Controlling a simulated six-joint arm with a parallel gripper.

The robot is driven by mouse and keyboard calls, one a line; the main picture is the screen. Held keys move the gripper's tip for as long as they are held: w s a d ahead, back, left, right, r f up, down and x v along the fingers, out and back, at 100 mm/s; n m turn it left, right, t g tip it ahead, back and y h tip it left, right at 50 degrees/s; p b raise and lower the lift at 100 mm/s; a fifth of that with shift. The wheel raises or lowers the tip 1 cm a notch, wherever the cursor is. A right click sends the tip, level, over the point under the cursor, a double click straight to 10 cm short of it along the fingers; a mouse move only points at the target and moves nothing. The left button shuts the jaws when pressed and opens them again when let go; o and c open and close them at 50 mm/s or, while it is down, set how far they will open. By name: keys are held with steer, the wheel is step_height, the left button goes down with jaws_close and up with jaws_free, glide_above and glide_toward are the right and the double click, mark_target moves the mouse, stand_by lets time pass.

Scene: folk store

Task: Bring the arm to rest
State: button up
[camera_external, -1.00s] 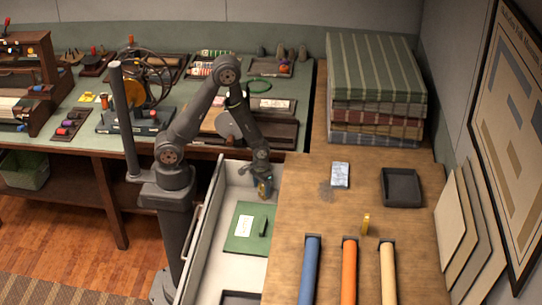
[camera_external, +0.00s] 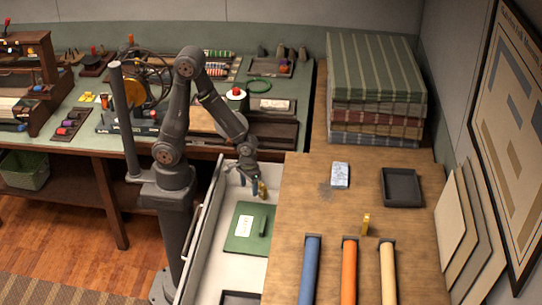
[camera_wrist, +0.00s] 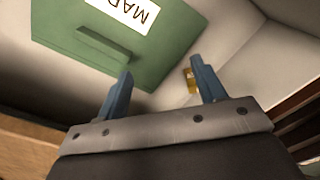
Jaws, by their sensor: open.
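My gripper (camera_external: 257,190) hangs at the end of my bent arm, low over the far end of the open drawer (camera_external: 205,255). In the wrist view its two blue-grey fingers (camera_wrist: 162,72) are spread apart with nothing held between them. A small brass piece (camera_wrist: 190,80) shows beside the right finger there; it also shows in the external view (camera_external: 263,190), next to the fingertips. Whether a finger touches it I cannot tell. A green block with a raised bar and a white label (camera_wrist: 95,38) lies flat in the drawer, in front of the fingers.
The wooden counter (camera_external: 300,215) right of the drawer carries a light-blue packet (camera_external: 340,174), a dark tray (camera_external: 401,187), an upright brass piece (camera_external: 365,224) and coloured rolls (camera_external: 348,270). Folded cloth (camera_external: 376,85) is stacked behind. A cluttered green bench (camera_external: 70,145) stands at the back left.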

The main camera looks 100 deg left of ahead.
step_height(320, 180, up, 16)
stand_by(0.6)
steer(key=shift+r, duration=0.1)
